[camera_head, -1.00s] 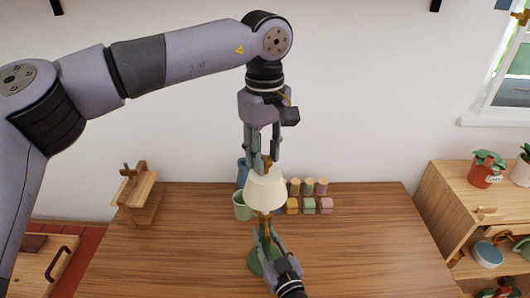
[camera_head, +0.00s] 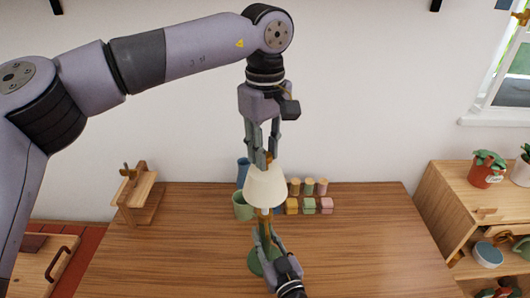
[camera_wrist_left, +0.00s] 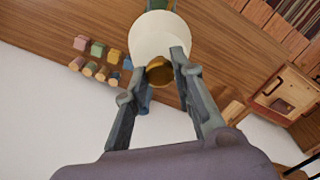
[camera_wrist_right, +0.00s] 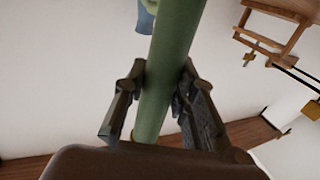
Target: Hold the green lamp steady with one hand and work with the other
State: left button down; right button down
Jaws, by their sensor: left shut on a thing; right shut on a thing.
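The green lamp has a green stem (camera_head: 263,240), a round green base (camera_head: 256,262) and a cream shade (camera_head: 265,187). A small white part (camera_head: 265,211) shows just under the shade. My left gripper (camera_head: 261,157) points down from above and is shut on the brass finial at the shade's top; the finial (camera_wrist_left: 159,73) also shows in the left wrist view. My right gripper (camera_head: 266,240) comes from the front edge and is shut on the green stem (camera_wrist_right: 170,65), below the shade. Part of the base is hidden behind my right gripper.
Behind the lamp stand a green cup (camera_head: 242,206), a blue vessel (camera_head: 243,172) and several small coloured blocks (camera_head: 309,205). A wooden stand (camera_head: 139,195) is at the table's left. A shelf with plants (camera_head: 459,190) is at right. The table (camera_head: 370,250) is clear on both sides.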

pick_arm(q)
notch_tip(320, 180, up, 7)
jog(key=shift+r, duration=0.15)
jog(key=c, duration=1.3)
grip_release()
jog(key=shift+c, duration=0.2)
notch_tip(320, 180, up, 12)
pick_arm(e)
jog(key=c, duration=1.2)
grip_release()
jog(key=shift+c, duration=0.2)
jog(key=shift+s, duration=0.15)
